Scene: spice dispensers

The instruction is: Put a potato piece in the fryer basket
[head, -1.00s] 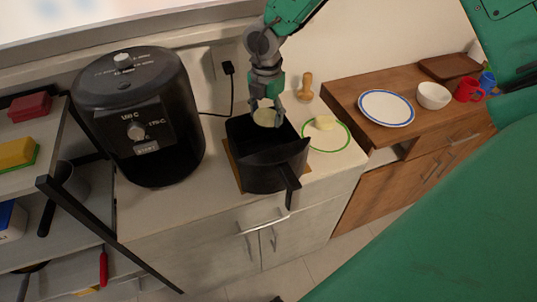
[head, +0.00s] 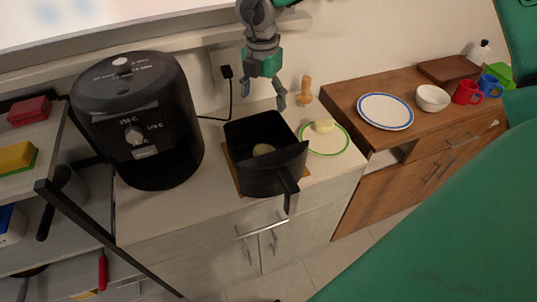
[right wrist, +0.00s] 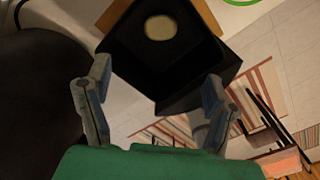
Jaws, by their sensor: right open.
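The black fryer basket (head: 255,183) stands on a wooden board on the counter, its handle toward the front. A pale potato piece (head: 263,149) lies inside it on the basket floor; it also shows in the right wrist view (right wrist: 160,27). Another pale potato piece (head: 324,126) lies on the green-rimmed plate (head: 326,149) right of the basket. My right gripper (head: 277,101) is open and empty above the basket's back edge; in the right wrist view its fingers (right wrist: 151,100) are spread wide. My left gripper is not in view.
The black air fryer body (head: 140,120) stands left of the basket. A wooden pestle-like object (head: 304,92) stands behind the plate. A wooden cabinet at right holds a blue-rimmed plate (head: 386,111), a bowl (head: 432,97) and mugs (head: 467,92). A shelf is at far left.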

